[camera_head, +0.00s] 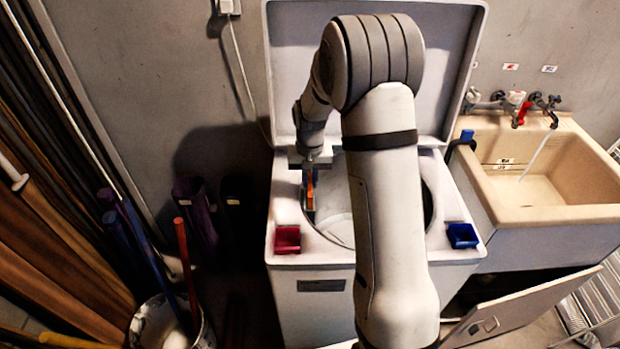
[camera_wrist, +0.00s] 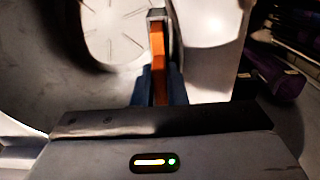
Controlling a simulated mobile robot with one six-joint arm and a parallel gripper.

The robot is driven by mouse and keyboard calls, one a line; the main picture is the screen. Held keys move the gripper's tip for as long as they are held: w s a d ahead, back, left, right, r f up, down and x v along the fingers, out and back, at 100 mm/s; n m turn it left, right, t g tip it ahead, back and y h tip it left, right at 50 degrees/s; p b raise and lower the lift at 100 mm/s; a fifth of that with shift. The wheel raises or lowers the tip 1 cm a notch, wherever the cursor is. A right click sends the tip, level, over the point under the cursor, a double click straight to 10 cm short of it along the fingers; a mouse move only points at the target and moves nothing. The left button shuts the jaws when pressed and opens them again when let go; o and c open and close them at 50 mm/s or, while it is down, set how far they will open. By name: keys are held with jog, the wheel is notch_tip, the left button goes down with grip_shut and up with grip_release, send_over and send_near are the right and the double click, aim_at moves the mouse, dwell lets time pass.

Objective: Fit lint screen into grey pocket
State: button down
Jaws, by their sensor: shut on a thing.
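My gripper (camera_head: 309,178) is over the left side of the top-opening washer (camera_head: 318,258), at the edge of its round opening. It is shut on the narrow orange lint screen (camera_head: 314,186). In the wrist view the orange screen (camera_wrist: 158,62) stands edge-on between the blue fingers of my gripper (camera_wrist: 158,92), with a dark grey end at its far tip (camera_wrist: 156,14). The drum opening shows beyond it. I cannot pick out the grey pocket; my arm covers much of the washer top. I cannot tell whether the screen touches the washer.
A red tray (camera_head: 287,239) and a blue tray (camera_head: 462,236) sit on the washer's front corners. The raised lid (camera_head: 445,60) stands behind. A sink (camera_head: 550,180) is at the right, and a bucket (camera_head: 165,325) with poles at the left. An open cabinet door (camera_head: 520,308) juts out front right.

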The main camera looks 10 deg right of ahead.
jog(key=c, duration=1.4)
grip_release()
jog(key=shift+r, duration=0.1)
notch_tip(320, 180, up, 7)
jog(key=shift+b, duration=0.5)
jog(key=shift+r, duration=0.35)
jog(key=shift+s+r, duration=0.15)
jog(key=shift+r, duration=0.05)
jog(key=s+r+t, duration=0.1)
jog(key=s+r, duration=0.1)
jog(key=s, duration=0.7)
jog(key=s+r+n+t, duration=0.1)
jog(key=s+r, duration=0.2)
jog(key=s, duration=0.6)
jog(key=s+r+n+t, duration=0.1)
jog(key=s+r, duration=0.2)
jog(key=s, duration=0.6)
jog(key=shift+a+r, duration=0.15)
